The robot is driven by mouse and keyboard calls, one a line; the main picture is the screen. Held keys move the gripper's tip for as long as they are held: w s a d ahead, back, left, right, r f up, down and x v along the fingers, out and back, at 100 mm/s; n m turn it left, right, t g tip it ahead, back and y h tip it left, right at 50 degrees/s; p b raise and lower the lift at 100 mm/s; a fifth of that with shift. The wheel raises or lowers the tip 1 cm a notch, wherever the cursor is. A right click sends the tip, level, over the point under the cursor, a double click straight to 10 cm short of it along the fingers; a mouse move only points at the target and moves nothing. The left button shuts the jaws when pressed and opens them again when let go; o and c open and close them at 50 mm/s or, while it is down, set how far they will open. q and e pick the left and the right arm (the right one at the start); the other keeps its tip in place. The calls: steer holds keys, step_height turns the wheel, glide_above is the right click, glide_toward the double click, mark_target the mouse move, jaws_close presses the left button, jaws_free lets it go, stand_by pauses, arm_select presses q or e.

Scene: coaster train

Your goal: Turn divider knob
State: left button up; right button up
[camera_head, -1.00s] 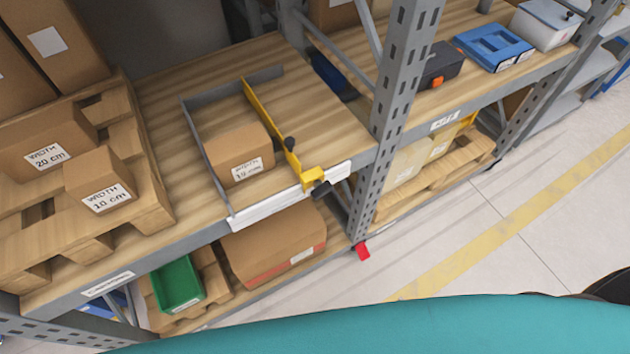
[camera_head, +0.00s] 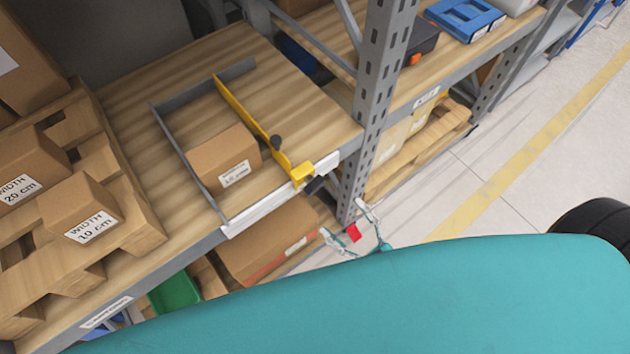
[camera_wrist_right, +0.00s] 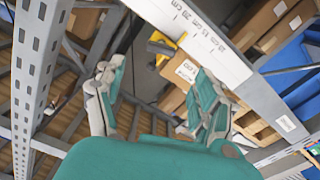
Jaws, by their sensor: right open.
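The yellow divider (camera_head: 243,112) stands on the wooden shelf, beside a cardboard box with a width label (camera_head: 224,158). A dark knob (camera_head: 276,143) sits on the divider, and a yellow end block (camera_head: 302,173) is at its front. Another dark knob-like part (camera_head: 315,185) shows just below that block. My right gripper (camera_head: 343,221) is open and empty, below and in front of the shelf edge, apart from the divider. In the right wrist view its spread fingers (camera_wrist_right: 157,68) point towards the yellow end block (camera_wrist_right: 160,50); the knob is hard to make out there. My left gripper is not in view.
A white ruler strip (camera_head: 278,198) runs along the shelf's front edge. Labelled boxes on a pallet (camera_head: 130,228) are at left. The aisle floor (camera_head: 490,200) is clear.

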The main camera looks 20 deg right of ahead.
mark_target(317, 189)
steer(key=p+x, duration=0.1)
steer(key=x, duration=0.9)
steer(key=shift+w+a+f, duration=0.1)
steer(key=shift+w, duration=0.2)
steer(key=c, duration=1.2)
